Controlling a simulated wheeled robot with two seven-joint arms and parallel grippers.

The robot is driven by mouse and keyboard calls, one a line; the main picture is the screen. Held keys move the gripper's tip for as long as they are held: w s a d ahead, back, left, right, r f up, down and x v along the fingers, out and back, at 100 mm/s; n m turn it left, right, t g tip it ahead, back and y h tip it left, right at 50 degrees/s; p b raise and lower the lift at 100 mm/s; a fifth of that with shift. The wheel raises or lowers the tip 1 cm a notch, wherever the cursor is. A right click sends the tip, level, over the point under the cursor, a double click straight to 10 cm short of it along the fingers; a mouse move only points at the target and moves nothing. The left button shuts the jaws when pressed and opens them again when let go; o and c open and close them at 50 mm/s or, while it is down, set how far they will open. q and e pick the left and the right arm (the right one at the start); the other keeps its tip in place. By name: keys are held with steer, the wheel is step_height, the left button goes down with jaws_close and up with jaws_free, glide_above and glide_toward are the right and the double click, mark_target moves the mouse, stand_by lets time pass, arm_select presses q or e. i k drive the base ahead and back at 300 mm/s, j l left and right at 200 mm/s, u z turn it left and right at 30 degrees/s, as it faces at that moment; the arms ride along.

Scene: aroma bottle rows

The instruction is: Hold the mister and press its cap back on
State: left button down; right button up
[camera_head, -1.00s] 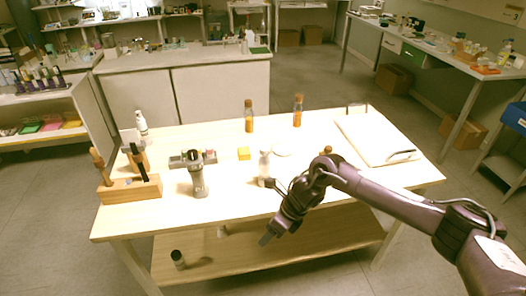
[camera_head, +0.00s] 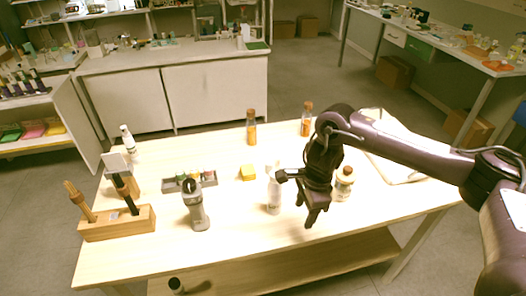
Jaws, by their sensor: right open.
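A white bottle (camera_head: 274,195), which looks like the mister, stands upright near the middle of the table, with a pale top. Whether its cap is on it or apart from it cannot be told. My right gripper (camera_head: 314,212) points down just right of the bottle, open and apart from it, with nothing seen between its fingers. A dark part of my right gripper hangs close beside the bottle's upper part. My left gripper is not in view.
A grey bottle-like item (camera_head: 196,207) stands to the left, near a tray of small vials (camera_head: 190,182). A wooden holder (camera_head: 118,224), a yellow block (camera_head: 248,173), two amber bottles (camera_head: 251,128) and a brown-capped bottle (camera_head: 344,184) stand around. The front middle of the table is clear.

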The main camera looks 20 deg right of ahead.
mark_target(127, 139)
steer(key=i, duration=0.85)
